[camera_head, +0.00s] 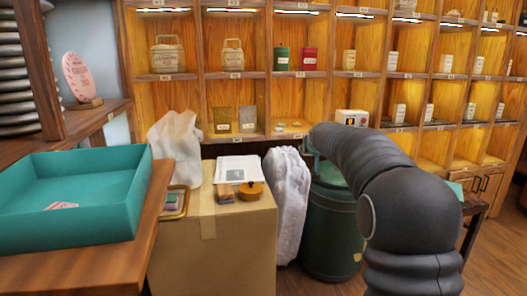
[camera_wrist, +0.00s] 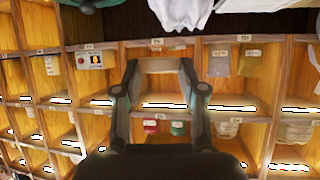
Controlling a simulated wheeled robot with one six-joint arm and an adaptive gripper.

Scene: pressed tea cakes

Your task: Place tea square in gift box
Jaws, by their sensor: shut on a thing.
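The teal gift box (camera_head: 30,235) stands open on a wooden counter at the left of the head view. A small pinkish piece (camera_head: 62,206) shows inside it, partly hidden by the near wall. In the wrist view my gripper (camera_wrist: 160,68) has its two fingers apart, with a narrow tan strip (camera_wrist: 160,66) spanning between their tips. This looks like the held tea square seen edge-on, but its face does not show. In the head view my arm reaches in from the right, and the fingers and held piece cannot be made out.
White cloth bags (camera_head: 285,200) and a dark green bin (camera_head: 330,230) stand nearby. Stocked wooden shelves fill the back.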

